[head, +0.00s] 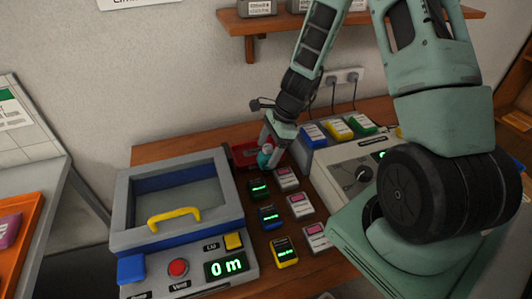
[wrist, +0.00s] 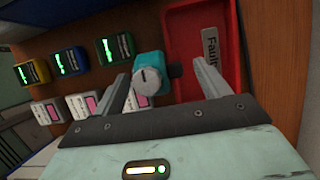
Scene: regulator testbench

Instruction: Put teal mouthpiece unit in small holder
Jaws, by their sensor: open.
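The teal mouthpiece unit (wrist: 149,68) has a pale round end with a dark slot and a dark stub on its right side. It stands at the left edge of the red tray in the wrist view; whether it touches the tray I cannot tell. In the head view only a small part of the unit (head: 264,160) shows beneath my gripper (head: 268,150). My gripper (wrist: 161,72) is open, with one finger on each side of the unit and visible gaps. I cannot make out which thing is the small holder.
The red tray (wrist: 185,20) holds a grey "Faulty" label. Units with green displays and white-pink units (head: 288,178) stand in rows nearby. A grey-blue chamber (head: 233,190) with a yellow handle is left, a grey console (head: 335,160) right. A wall shelf (head: 285,24) hangs above.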

